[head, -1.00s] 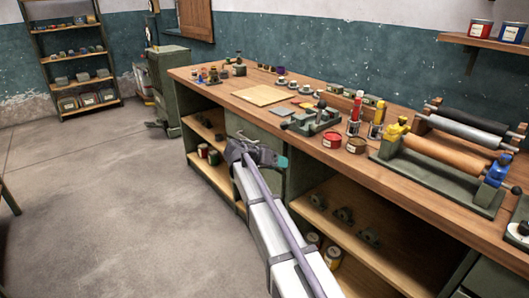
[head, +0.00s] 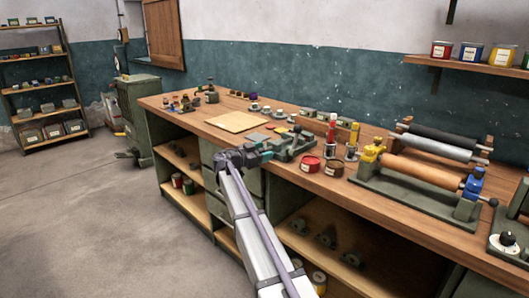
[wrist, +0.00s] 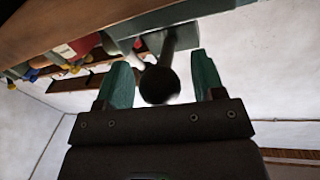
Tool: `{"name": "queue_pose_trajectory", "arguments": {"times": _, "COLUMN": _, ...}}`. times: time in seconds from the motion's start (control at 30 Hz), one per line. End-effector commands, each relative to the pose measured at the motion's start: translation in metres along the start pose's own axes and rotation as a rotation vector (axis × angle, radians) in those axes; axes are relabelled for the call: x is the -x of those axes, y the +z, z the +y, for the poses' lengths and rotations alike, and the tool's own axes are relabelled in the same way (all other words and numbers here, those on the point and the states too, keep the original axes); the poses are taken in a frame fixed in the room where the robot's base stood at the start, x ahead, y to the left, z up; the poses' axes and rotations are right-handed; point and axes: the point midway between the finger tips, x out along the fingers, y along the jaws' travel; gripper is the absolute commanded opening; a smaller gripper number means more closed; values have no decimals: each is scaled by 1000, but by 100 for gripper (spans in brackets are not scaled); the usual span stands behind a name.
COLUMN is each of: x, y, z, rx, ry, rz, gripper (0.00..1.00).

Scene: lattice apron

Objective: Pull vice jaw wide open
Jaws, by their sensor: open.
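The vice (head: 292,146) is a low grey-green metal tool on the bench top, near its front edge. In the wrist view, part of its grey-green body (wrist: 195,27) shows above a dark shaft ending in a round black knob (wrist: 160,86). My gripper (head: 268,149) is at the bench's front edge, at the near left end of the vice, its teal fingers towards it. In the wrist view my gripper (wrist: 162,80) is open, with the knob showing between the fingers and a gap on each side. I cannot tell whether they touch. The vice's jaws are too small to judge.
The wooden bench (head: 400,222) runs along the wall. Red and brown tins (head: 321,165) and a roller press (head: 420,180) stand right of the vice. A pale board (head: 236,122) lies to its left. The floor (head: 110,215) left of the bench is clear.

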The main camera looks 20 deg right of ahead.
Motion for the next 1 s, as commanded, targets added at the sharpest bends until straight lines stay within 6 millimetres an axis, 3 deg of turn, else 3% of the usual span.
{"name": "queue_pose_trajectory", "arguments": {"times": 0.33, "x": -9, "y": 0, "z": 0, "rx": 0, "ry": -1, "rz": -1, "gripper": 62}}
{"name": "queue_pose_trajectory", "arguments": {"times": 1.0, "x": -9, "y": 0, "z": 0, "rx": 1, "ry": -1, "rz": -1, "gripper": 0}}
